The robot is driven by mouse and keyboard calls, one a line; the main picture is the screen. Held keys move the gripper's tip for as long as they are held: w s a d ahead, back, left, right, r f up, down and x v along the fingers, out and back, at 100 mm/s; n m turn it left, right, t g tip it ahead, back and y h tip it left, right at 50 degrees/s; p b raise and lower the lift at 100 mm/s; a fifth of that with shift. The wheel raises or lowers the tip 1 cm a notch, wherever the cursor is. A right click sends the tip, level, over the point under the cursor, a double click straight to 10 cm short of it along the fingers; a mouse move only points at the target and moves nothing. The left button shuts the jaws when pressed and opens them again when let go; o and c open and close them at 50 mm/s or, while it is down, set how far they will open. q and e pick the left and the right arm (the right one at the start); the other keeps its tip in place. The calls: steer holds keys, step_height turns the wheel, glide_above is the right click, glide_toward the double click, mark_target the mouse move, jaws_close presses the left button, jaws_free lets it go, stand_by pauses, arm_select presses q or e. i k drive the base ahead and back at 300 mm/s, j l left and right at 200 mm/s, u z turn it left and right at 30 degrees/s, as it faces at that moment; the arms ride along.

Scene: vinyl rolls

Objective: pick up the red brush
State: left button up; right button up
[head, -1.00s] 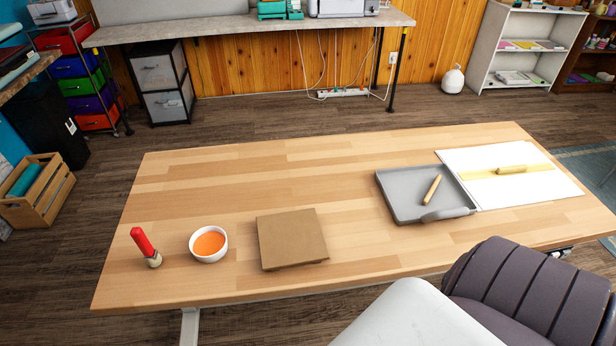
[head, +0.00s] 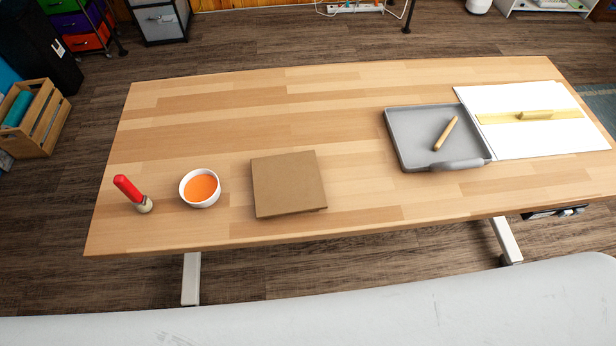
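The red brush (head: 128,188) stands at the left end of the wooden table (head: 230,125), near its front left corner. Its red handle is up and leans left, and its pale round end rests on the table. A white bowl (head: 199,202) with orange contents stands just right of it, apart from it. Neither of my grippers is in the head view, and nothing touches the brush.
A brown flat block (head: 288,184) lies right of the bowl. A grey tray (head: 401,139) with a wooden stick (head: 445,134) and a white sheet (head: 545,144) with a yellow strip lie at the right. The table's middle and back left are clear.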

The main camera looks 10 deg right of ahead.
mark_target(144, 204)
steer(key=u, duration=1.2)
